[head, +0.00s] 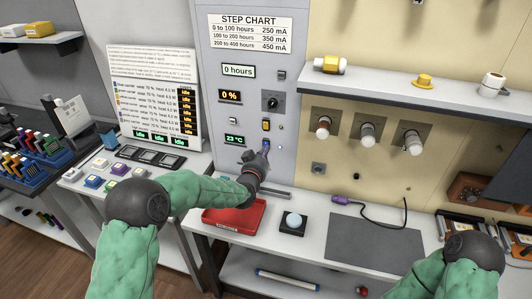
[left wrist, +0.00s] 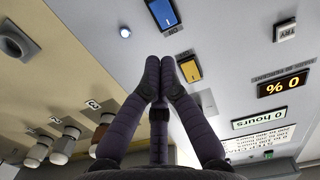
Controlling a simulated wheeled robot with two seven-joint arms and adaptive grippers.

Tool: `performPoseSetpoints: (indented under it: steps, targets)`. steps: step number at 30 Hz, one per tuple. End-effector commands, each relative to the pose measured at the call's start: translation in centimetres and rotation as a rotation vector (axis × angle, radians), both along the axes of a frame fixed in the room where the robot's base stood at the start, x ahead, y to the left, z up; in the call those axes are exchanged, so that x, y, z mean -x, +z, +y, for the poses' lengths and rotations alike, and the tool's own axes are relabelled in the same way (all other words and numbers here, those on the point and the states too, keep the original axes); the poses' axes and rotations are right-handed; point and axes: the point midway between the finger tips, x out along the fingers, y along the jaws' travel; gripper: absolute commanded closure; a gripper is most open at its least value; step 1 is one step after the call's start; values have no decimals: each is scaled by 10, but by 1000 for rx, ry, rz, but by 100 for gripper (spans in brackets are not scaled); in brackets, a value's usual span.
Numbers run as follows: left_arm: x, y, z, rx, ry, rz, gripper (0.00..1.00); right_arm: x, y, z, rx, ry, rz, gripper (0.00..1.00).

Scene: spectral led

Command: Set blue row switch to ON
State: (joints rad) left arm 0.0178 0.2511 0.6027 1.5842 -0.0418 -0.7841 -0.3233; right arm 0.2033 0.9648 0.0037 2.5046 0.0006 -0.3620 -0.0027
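The blue switch (left wrist: 163,14) is on the grey panel, at the top of the left wrist view. An ON label is printed at its edge. I cannot tell which way its rocker is tipped. A small lamp (left wrist: 125,32) beside it glows bluish white. A yellow switch (left wrist: 189,68) is on the same panel and also shows in the head view (head: 265,126). My left gripper (left wrist: 160,62) has its dark purple fingers together, with nothing visible between them. In the head view, its tips (head: 265,150) are just below the yellow switch, largely covering the blue one. Contact cannot be told. My right gripper is out of view.
The panel also holds a knob (head: 272,101) and a 0 % display (head: 230,96). A red tray (head: 235,215) and a black base with a pale dome (head: 293,222) are on the bench below. Three pegs with white ends, one here (head: 367,133), stick out at right.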

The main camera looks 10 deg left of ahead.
Motion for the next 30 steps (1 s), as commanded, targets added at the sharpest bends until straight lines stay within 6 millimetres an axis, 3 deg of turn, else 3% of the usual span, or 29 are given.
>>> performPoseSetpoints:
  steps: [18,30]
  targets:
    - [83,17,3,0,-1,2,100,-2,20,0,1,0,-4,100]
    - [93,17,3,0,-1,3,100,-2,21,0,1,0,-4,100]
